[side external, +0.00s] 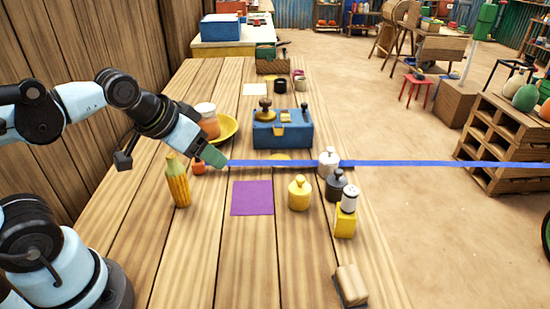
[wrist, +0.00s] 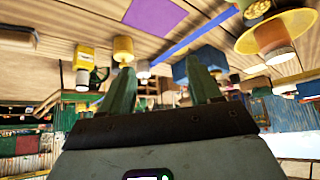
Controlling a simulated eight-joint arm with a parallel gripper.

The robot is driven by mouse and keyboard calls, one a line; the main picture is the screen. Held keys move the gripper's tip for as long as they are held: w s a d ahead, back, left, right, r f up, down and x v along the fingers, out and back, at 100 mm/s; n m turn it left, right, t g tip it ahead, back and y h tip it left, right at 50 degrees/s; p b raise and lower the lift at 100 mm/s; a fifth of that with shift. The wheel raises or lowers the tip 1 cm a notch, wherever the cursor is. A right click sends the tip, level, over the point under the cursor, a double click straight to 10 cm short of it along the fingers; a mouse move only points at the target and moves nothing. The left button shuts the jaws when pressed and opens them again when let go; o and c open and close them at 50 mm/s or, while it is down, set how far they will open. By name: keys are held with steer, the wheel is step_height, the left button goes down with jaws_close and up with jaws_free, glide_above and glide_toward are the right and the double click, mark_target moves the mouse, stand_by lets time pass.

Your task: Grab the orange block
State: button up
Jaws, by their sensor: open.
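The small orange block (side external: 198,168) sits on the wooden table in the side external view, partly hidden beside the end of my gripper. My gripper (side external: 215,158) is just above and to the right of it, with its green fingers pointing down to the right. In the wrist view my gripper (wrist: 160,66) shows two green fingers spread apart with nothing held between them. I cannot make out the orange block in the wrist view.
A yellow plate (side external: 231,127) with a jar (side external: 208,118), a blue balance box (side external: 283,133) and a corn-like yellow object (side external: 178,185) stand nearby. A blue strip (side external: 420,163) runs rightward. The purple mat (side external: 252,198) is bare. Several weights stand to the right.

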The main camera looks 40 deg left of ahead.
steer(key=w+a+r+n+t+h, duration=0.15)
steer(key=a+n+h, duration=0.25)
steer(key=a+n, duration=0.8)
steer(key=w+a+r+n+t+h, duration=0.15)
steer(key=a+n+h, duration=0.45)
steer(key=n, duration=1)
steer(key=shift+t+y, duration=0.3)
steer(key=shift+y, duration=0.5)
steer(key=f, duration=0.4)
steer(key=a+f, duration=0.1)
steer(key=f, duration=0.3)
steer(key=w+a+f, duration=0.1)
steer(key=f, duration=0.3)
steer(key=shift+f, duration=0.25)
glide_above(206, 171)
steer(key=shift+f, duration=1.35)
steer(key=shift+c, duration=0.3)
